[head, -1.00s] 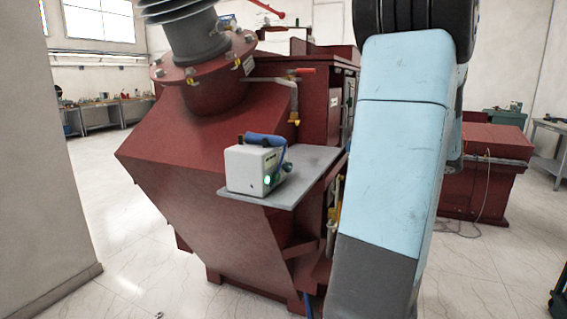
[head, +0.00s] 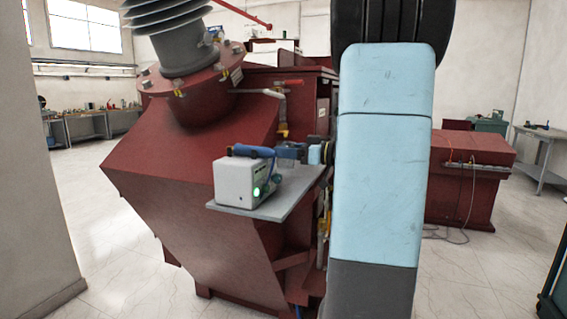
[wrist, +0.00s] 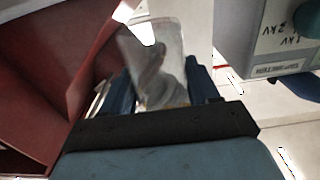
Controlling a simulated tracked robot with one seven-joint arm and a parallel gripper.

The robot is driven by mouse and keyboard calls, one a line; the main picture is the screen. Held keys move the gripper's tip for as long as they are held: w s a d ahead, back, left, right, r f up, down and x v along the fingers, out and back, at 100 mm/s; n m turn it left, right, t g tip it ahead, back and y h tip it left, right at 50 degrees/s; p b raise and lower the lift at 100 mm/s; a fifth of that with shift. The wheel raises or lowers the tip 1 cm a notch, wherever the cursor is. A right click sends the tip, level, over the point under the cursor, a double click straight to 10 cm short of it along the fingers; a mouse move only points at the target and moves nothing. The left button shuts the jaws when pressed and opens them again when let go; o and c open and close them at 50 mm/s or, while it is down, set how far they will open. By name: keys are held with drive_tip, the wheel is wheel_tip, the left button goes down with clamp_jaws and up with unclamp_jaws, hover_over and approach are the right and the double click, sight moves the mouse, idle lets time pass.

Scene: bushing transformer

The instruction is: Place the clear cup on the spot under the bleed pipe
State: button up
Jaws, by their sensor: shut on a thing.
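The clear cup (wrist: 152,55) shows in the wrist view between the two blue fingers of my gripper (wrist: 162,82), which is shut on it. In the head view my gripper (head: 289,151) is over the grey shelf (head: 290,192), behind the white box and below the bleed pipe's end. The bleed pipe (head: 282,108) comes off the red transformer, with a red-handled valve and a brass end pointing down. The spot under it is hidden by the box and my gripper.
A white box (head: 240,182) with a blue handle and green light stands on the shelf, close in front of my gripper. The sloped red transformer body (head: 190,150) rises behind and left of the shelf. A red cabinet (head: 470,180) stands farther right.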

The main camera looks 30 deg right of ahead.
sight(283, 161)
drive_tip(key=shift+w+a, duration=0.3)
drive_tip(key=shift+w, duration=0.05)
drive_tip(key=shift+w+a+f, duration=0.1)
drive_tip(key=shift+w+f, duration=0.05)
drive_tip(key=shift+f, duration=1.65)
drive_tip(key=shift+f, duration=0.1)
drive_tip(key=o, duration=1.1)
drive_tip(key=v, duration=1.2)
